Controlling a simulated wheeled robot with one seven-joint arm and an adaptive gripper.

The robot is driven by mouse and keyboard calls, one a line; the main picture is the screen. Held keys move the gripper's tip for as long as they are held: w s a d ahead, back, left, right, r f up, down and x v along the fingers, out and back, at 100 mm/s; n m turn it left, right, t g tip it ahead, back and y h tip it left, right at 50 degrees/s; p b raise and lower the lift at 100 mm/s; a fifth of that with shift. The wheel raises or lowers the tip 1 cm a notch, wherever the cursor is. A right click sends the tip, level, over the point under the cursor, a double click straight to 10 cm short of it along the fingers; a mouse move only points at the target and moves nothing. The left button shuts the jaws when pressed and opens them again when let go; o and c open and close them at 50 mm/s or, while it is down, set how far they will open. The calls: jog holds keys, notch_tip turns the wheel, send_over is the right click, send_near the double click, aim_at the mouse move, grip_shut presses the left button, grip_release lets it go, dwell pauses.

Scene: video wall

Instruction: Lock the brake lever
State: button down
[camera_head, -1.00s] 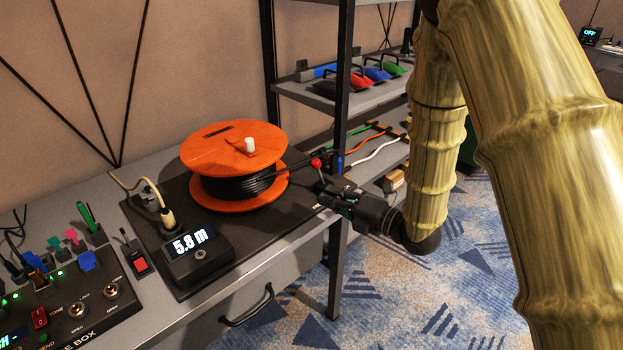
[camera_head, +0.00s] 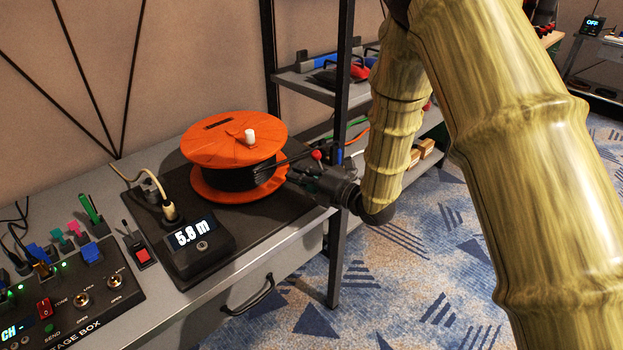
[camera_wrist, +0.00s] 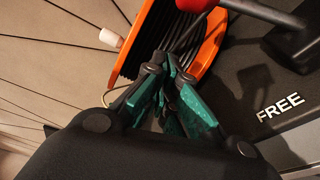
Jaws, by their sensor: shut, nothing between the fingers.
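The brake lever is a dark rod with a red ball knob (camera_head: 316,155), at the right side of the orange cable reel (camera_head: 225,148). In the wrist view the red knob (camera_wrist: 195,4) is at the top edge, and the dark lever rod (camera_wrist: 262,12) runs right to a dark block. The word FREE (camera_wrist: 280,106) is printed on the base near the block. My gripper (camera_wrist: 168,72) has its teal-sided fingers closed and empty, pointing at the reel's black cable, below the knob in the picture. In the head view my gripper (camera_head: 294,176) is beside the reel, close to the lever. Contact cannot be told.
A stage box (camera_head: 75,300) is at the lower left. A shelf post (camera_head: 341,110) rises behind my gripper.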

aim_at(320, 166)
jog(key=shift+w+d+r, duration=0.25)
jog(key=shift+w+d, duration=0.25)
jog(key=shift+d, duration=0.3)
jog(key=shift+w+d+r, duration=0.2)
jog(key=shift+w+d, duration=0.25)
jog(key=shift+d, duration=0.3)
jog(key=shift+d, duration=0.1)
